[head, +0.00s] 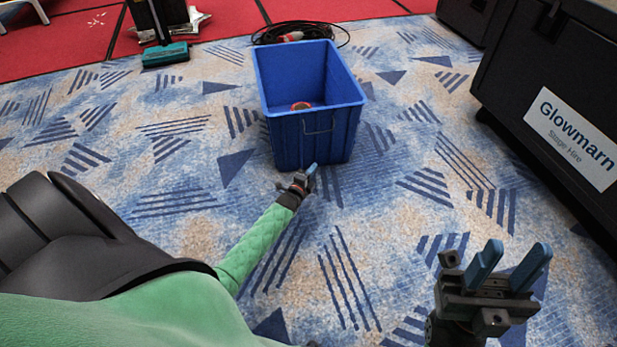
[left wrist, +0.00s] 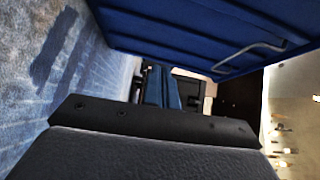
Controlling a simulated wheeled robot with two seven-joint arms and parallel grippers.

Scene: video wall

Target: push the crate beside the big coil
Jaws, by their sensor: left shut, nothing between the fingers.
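The blue crate (head: 312,140) stands upright on the patterned carpet, with a small red and orange item (head: 301,106) inside. The big coil (head: 300,34), a black cable coil with a red part, lies on the floor just behind the crate. My left gripper (head: 312,170) is shut and empty, low at the crate's near face; I cannot tell whether it touches. In the left wrist view the crate's wall and wire handle (left wrist: 248,54) fill the top. My right gripper (head: 517,268) is open and empty, held over the carpet at the lower right, away from the crate.
A black case (head: 545,90) with a Glowmarn label stands on the right, another dark case (head: 466,18) behind it. A teal broom head (head: 165,54) rests on the carpet at the upper left, near the red flooring (head: 60,40). Carpet left and right of the crate is clear.

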